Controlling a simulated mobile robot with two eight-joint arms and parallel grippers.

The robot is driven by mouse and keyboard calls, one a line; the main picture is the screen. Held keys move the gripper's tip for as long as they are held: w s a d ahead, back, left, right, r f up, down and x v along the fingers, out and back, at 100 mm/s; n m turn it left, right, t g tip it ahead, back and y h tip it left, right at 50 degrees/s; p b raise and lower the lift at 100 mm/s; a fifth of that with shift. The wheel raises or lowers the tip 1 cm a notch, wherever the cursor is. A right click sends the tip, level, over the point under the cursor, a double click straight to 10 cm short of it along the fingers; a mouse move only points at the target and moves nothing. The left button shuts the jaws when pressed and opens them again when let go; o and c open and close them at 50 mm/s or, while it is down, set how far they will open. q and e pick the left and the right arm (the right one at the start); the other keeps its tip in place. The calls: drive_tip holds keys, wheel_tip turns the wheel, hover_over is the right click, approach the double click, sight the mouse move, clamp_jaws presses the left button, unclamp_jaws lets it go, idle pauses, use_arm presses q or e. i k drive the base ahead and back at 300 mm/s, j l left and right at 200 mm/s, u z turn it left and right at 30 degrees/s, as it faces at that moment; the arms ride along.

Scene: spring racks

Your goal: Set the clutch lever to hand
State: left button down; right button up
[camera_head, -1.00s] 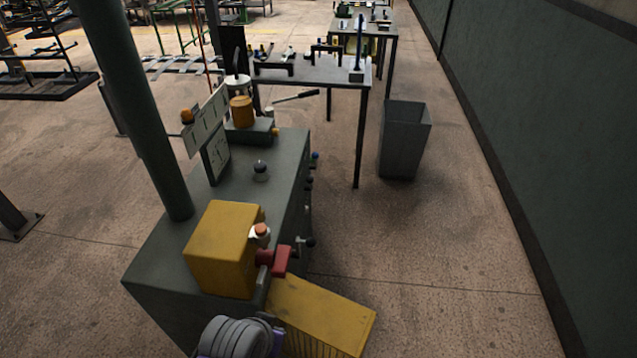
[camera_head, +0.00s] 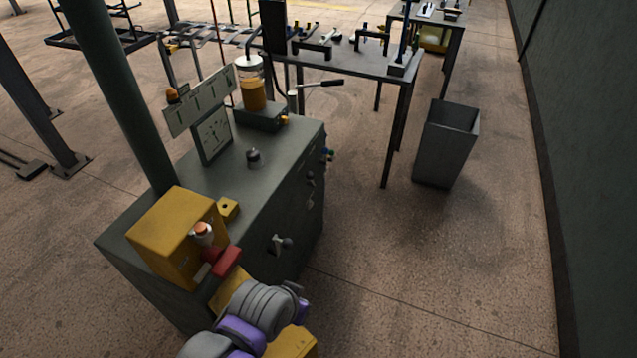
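The machine is a grey cabinet (camera_head: 200,235) with a yellow box (camera_head: 172,238) on its near top corner. A short lever with a dark knob (camera_head: 287,243) sits on the cabinet's right-hand face, with smaller controls (camera_head: 310,178) farther back. A longer lever with a black grip (camera_head: 328,82) reaches right from behind the cabinet. No label shows which is the clutch lever. A grey and purple link of my arm covers the bottom centre; neither gripper's fingers show.
A dial (camera_head: 213,132) and a sign plate (camera_head: 198,102) stand on the cabinet beside a dark green column (camera_head: 118,95). A table with tools (camera_head: 385,82) is behind. A grey bin (camera_head: 446,142) stands right of it. The floor (camera_head: 430,265) right of the cabinet is clear.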

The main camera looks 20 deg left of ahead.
sight(309, 175)
drive_tip(key=i+l, duration=0.2)
drive_tip(key=l, duration=0.15)
drive_tip(key=i+l+u, duration=0.15)
drive_tip(key=l, duration=0.2)
drive_tip(key=i+l, duration=0.2)
drive_tip(key=l, duration=0.15)
drive_tip(key=u, duration=0.05)
